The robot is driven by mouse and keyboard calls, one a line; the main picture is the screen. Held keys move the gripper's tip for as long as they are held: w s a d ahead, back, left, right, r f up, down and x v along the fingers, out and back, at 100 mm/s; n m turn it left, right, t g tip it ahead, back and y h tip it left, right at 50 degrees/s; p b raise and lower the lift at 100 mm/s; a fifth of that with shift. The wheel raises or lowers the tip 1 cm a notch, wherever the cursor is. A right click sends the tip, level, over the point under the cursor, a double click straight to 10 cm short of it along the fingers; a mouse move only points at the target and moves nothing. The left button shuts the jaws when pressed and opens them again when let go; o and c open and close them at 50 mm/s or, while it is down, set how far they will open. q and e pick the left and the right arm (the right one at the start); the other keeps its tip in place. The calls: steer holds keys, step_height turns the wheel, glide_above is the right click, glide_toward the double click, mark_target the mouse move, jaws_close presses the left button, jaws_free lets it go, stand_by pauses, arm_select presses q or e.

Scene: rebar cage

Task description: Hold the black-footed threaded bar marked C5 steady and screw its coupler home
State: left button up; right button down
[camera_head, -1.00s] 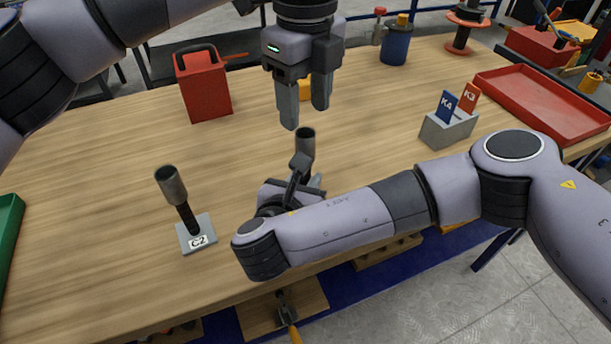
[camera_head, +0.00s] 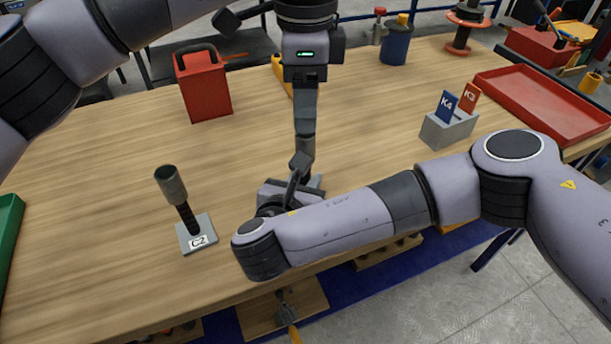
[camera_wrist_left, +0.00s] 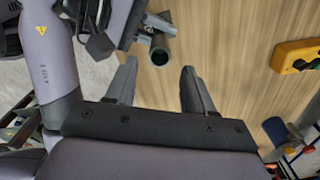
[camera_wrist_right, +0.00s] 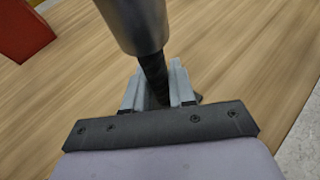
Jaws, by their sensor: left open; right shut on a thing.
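A threaded bar with a grey coupler on top stands at the table's middle. In the right wrist view the coupler (camera_wrist_right: 138,22) sits above the dark bar (camera_wrist_right: 154,72), between my right gripper's fingers (camera_wrist_right: 157,92). My right gripper (camera_head: 298,185) is shut on the bar. The bar's foot and mark are mostly hidden. My left gripper (camera_head: 305,145) points down over the coupler, its fingers hiding it in the head view. In the left wrist view the coupler's open end (camera_wrist_left: 160,50) shows between and just beyond the open fingertips (camera_wrist_left: 161,66), apart from both.
Another bar marked C2 (camera_head: 188,218), with a grey foot and coupler, stands to the left. A red can (camera_head: 205,88) stands behind it. A grey block (camera_head: 448,132) with K4 and K3 cards and a red tray (camera_head: 545,108) are at right. Bare wood lies between.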

mark_target(305, 145)
arm_select(q)
steer(key=shift+f, duration=4)
